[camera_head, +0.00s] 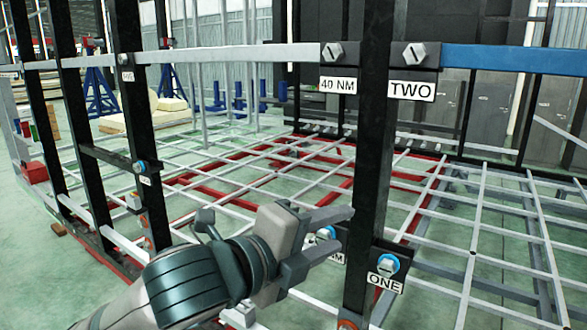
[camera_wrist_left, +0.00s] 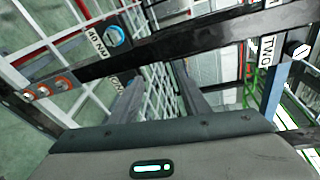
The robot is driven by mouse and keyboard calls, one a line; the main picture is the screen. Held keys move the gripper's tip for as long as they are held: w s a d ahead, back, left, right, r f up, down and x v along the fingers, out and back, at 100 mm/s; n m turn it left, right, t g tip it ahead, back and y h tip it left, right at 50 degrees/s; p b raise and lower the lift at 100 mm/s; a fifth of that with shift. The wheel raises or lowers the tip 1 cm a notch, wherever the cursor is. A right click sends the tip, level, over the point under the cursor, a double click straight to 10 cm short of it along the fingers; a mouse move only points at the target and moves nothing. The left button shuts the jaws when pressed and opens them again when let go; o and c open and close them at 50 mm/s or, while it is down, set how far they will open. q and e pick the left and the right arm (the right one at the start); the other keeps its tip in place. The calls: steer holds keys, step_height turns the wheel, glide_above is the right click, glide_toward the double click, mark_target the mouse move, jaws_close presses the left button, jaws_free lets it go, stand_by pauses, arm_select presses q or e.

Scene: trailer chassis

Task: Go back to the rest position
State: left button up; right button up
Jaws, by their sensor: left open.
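My left gripper (camera_head: 342,230) reaches in from the bottom left of the head view. Its two fingers are apart and nothing shows between them. The fingertips are close to the black upright post (camera_head: 372,130), at its left side and near a blue-headed bolt partly hidden behind the fingers. I cannot tell whether they touch the post. In the left wrist view the two fingers (camera_wrist_left: 157,75) point up toward the black post (camera_wrist_left: 165,55), which crosses the picture. My right gripper is in neither view.
The post carries a label ONE (camera_head: 384,282) by a blue bolt, and labels 40 NM (camera_head: 338,85) and TWO (camera_head: 411,90) higher up. More black posts (camera_head: 135,120) stand at left. A grey and red lattice frame (camera_head: 480,240) spreads behind. Blue stands (camera_head: 100,95) are further back.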

arm_select(q)
steer(key=s+a+f+n+g+y, duration=0.15)
steer(key=a+f+n, duration=0.35)
steer(key=f, duration=0.5)
steer(key=s+a+f+n+y, duration=0.1)
steer(key=a+f+n+y, duration=0.4)
steer(key=f, duration=0.6)
steer(key=s+a+f+n+h, duration=0.1)
steer(key=a+f+n, duration=0.2)
steer(key=f+n, duration=0.55)
steer(key=s+a+f+n+g+y, duration=0.35)
steer(key=s+a+f, duration=0.45)
steer(key=s+f, duration=0.4)
steer(key=s+a+f+n+g+y, duration=0.25)
steer(key=s+a+f+n, duration=0.35)
steer(key=s+f, duration=0.55)
steer(key=w+f+m, duration=0.1)
steer(key=w+f, duration=0.1)
steer(key=f, duration=0.6)
steer(key=w+f, duration=0.3)
steer(key=f, duration=0.5)
steer(key=s+d+f+t, duration=0.1)
steer(key=f, duration=0.7)
steer(key=s+d+f+t+h, duration=0.1)
steer(key=s+d+f, duration=0.1)
steer(key=f, duration=0.7)
steer(key=shift+f+m, duration=0.25)
steer(key=shift+m, duration=0.05)
steer(key=shift+a+h, duration=0.1)
steer(key=shift+h, duration=0.15)
